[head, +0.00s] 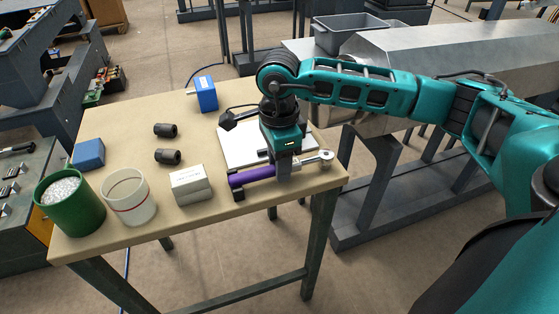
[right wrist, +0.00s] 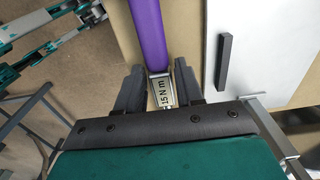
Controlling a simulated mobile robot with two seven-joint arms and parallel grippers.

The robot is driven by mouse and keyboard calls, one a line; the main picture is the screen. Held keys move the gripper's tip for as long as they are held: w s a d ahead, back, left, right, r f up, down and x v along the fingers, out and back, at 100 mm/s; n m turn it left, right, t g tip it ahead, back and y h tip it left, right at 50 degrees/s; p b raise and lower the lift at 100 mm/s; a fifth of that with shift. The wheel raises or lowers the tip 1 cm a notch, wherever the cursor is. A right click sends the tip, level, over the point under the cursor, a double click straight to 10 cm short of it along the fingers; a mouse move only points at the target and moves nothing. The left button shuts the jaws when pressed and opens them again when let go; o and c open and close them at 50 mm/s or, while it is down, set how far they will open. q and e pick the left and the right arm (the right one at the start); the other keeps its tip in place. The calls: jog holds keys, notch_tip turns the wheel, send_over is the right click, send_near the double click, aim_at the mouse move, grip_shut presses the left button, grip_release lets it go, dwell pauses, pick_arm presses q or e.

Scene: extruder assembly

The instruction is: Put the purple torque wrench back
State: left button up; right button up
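The torque wrench (head: 254,174) has a purple handle and a round metal head. It lies level, low over the near right part of the wooden table, with its head pointing right. My right gripper (head: 284,174) comes down over the metal part beyond the handle. In the right wrist view, the fingers (right wrist: 161,82) close in on both sides of the shaft, and the label "15 N m" shows between them. The purple handle (right wrist: 149,32) runs up out of that view. A small black support (head: 237,193) shows under the handle end. My left gripper is not in view.
A white board (head: 238,151) with a dark handle lies just behind. A white box (head: 190,185), a clear cup (head: 129,197) and a green bucket (head: 72,205) stand to the left. Two dark cylinders, blue boxes (head: 205,94) and bare tabletop (head: 130,108) are farther back.

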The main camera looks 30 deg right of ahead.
jog(key=o, duration=0.3)
jog(key=shift+o, duration=0.2)
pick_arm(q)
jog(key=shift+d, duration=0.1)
pick_arm(e)
jog(key=shift+r, duration=0.55)
notch_tip(320, 180, up, 2)
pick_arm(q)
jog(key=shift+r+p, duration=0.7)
pick_arm(e)
notch_tip(320, 180, up, 10)
jog(key=shift+f, duration=0.1)
